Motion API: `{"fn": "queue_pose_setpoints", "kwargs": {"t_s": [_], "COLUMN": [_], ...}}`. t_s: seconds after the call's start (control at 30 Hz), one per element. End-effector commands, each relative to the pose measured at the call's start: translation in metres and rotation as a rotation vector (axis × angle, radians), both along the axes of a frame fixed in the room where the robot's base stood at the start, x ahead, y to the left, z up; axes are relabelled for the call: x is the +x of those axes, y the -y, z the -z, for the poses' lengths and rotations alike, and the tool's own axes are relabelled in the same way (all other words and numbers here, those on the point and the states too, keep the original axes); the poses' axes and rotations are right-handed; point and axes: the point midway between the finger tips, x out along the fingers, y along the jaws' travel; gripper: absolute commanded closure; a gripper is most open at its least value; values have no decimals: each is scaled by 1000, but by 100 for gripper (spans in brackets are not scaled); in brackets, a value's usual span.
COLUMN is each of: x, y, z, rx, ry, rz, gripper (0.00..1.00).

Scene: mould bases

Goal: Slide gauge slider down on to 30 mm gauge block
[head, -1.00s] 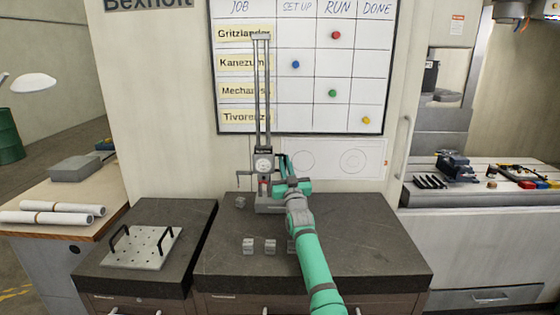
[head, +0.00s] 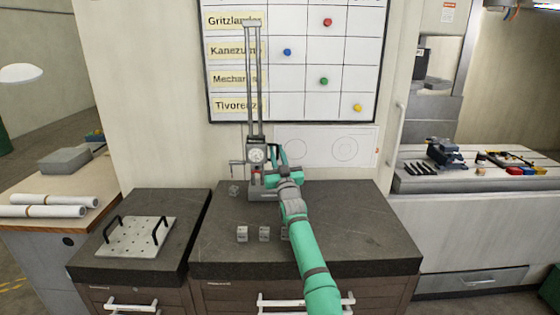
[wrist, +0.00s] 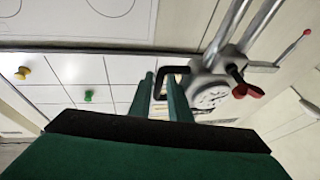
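The height gauge stands on the dark bench top, with two tall upright rods. Its gauge slider (head: 256,155), with a round dial, sits low on the rods above the grey base (head: 262,195). In the wrist view the slider (wrist: 209,96) shows its dial, a black C-shaped handle (wrist: 165,70) and a red knob. My gripper (wrist: 160,88) is beside the slider, its two green fingers apart with part of the handle seemingly between them. Contact cannot be told. Small grey blocks (head: 242,234) lie on the bench; their markings are unreadable. My arm hides part of the gauge base.
Another small block (head: 234,190) lies left of the gauge base. A perforated plate with two black handles (head: 135,237) lies on the left cabinet. A whiteboard (head: 300,65) hangs on the wall behind the gauge. The bench right of my arm is clear.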

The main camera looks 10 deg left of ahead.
Motion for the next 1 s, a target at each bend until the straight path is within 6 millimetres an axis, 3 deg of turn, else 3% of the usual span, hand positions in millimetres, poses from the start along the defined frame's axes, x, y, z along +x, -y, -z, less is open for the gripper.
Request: {"fn": "queue_pose_setpoints", "kwargs": {"t_s": [0.43,1.0], "x": [-41,-121], "y": [21,60], "z": [21,19], "rx": [2,1], "ry": [-1,0], "rz": [1,3], "gripper": [83,83]}}
